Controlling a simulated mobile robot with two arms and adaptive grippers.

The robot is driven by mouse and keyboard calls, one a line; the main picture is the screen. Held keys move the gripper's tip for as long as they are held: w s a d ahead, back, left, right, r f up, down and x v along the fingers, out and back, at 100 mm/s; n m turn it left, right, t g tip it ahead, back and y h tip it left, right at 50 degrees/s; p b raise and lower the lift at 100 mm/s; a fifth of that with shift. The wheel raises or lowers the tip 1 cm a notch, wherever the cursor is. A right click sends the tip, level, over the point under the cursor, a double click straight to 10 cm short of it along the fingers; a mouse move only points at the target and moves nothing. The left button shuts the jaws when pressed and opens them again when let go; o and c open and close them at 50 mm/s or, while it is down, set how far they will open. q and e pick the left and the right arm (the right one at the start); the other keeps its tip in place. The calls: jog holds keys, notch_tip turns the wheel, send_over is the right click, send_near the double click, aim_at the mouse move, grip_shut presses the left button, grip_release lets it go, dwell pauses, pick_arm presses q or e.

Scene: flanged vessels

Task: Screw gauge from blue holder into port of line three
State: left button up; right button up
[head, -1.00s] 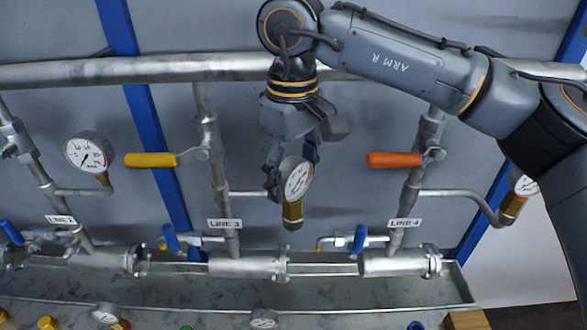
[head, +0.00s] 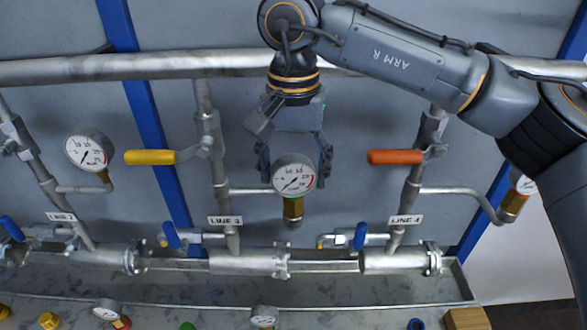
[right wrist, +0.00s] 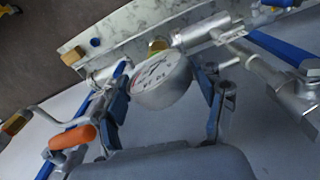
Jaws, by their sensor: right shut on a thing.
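The gauge (head: 294,174) has a round white dial facing the head camera. It stands upright over the brass port fitting (head: 293,210) on the side pipe of line three, with a thin green band between them. My right gripper (head: 294,160) comes down from above and is shut on the gauge, one finger on each side. The right wrist view shows the gauge (right wrist: 163,80) between the fingers. Whether the thread is fully seated cannot be told. A blue ring-shaped holder (head: 416,325), apparently empty, shows at the bottom edge. My left gripper is not in view.
Yellow (head: 150,157) and orange (head: 395,157) valve handles stand left and right of the gripper. The line two gauge (head: 88,151) is at left. Other gauges (head: 263,317) and a wooden block (head: 463,319) are along the bottom. A horizontal pipe (head: 180,68) runs behind my right arm.

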jog(key=shift+m, duration=0.4)
jog(key=o, duration=1.8)
jog(key=shift+s+r, duration=0.1)
jog(key=shift+o, duration=0.2)
notch_tip(320, 180, up, 12)
jog(key=shift+f, duration=0.1)
